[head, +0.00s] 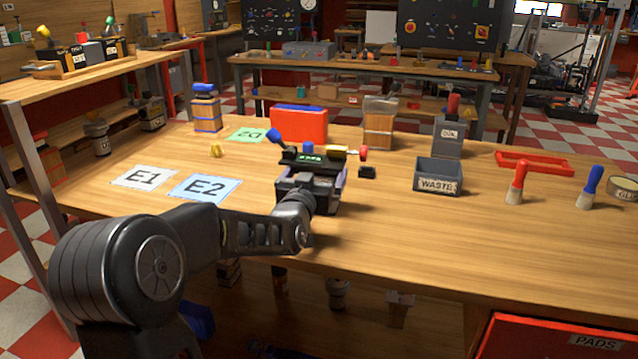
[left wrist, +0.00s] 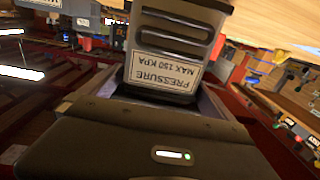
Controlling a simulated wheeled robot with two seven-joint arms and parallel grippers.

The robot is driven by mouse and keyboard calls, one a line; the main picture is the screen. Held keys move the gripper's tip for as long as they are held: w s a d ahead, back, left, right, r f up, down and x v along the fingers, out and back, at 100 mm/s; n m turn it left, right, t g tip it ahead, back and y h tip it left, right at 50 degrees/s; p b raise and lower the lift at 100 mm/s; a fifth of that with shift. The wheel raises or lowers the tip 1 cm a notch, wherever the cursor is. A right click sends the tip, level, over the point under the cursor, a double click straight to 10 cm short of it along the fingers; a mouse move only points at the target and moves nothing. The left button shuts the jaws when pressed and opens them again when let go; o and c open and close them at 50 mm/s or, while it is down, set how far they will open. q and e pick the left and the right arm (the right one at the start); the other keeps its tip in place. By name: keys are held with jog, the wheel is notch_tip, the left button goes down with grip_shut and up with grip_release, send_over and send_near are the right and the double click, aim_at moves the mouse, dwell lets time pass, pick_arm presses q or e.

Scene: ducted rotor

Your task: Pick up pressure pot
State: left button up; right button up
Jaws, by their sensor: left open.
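The pressure pot (left wrist: 172,40) is a dark grey body with a white label reading "PRESSURE MAX 150 KPA", upside down in the left wrist view. It stands between the fingers of my left gripper (head: 312,184), which is open around it; I cannot tell whether either finger touches. In the head view my gripper hides most of the pot. A dark top with a green label (head: 308,155), a blue knob and a brass and red fitting shows just above the gripper; I cannot tell if it belongs to the pot. My right gripper is not in view.
Left are mats E1 (head: 143,177), E2 (head: 205,188) and a green mat (head: 247,135). Behind stand a red box (head: 299,125) and a jar (head: 380,124). Right are the waste bin (head: 437,178), oil can (head: 449,137) and brushes (head: 517,182). The front right tabletop is clear.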

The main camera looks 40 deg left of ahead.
pick_arm(q)
jog(key=shift+x, duration=1.05)
jog(key=shift+c, duration=0.6)
jog(key=shift+r, duration=0.1)
jog(key=c, duration=1.6)
jog(key=shift+r, duration=0.1)
notch_tip(320, 180, up, 10)
jog(key=shift+f+p, duration=0.1)
jog(key=shift+p, duration=1.1)
